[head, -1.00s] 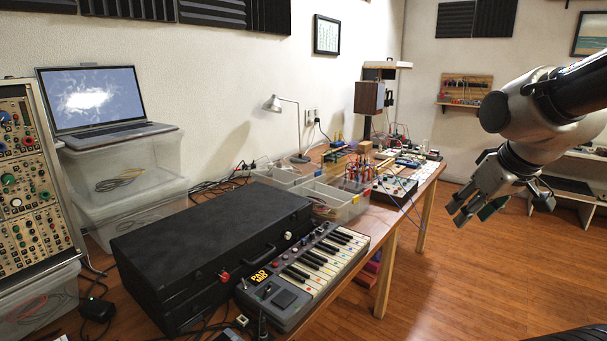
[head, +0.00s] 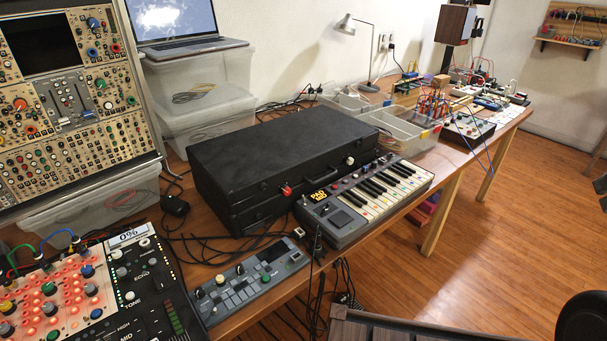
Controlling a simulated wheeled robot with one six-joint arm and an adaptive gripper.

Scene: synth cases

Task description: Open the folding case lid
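The black folding case (head: 280,160) lies on the wooden bench in the head view, with its lid down flat. A handle and latches show on its front side, and a red knob-like part (head: 286,190) sits near the front left. A small keyboard (head: 365,200) stands close along the front of the case and hides part of that side. My gripper is not in the picture; only small dark and light parts at the right edge show, and I cannot tell what they are.
A modular synth rack (head: 70,100) stands left of the case. A laptop (head: 180,40) rests on clear plastic boxes (head: 205,95) behind it. A small controller (head: 250,280) and a mixer (head: 145,285) lie in front, with cables. Grey bins (head: 405,130) stand to the right. Open floor (head: 500,240) lies beyond the bench.

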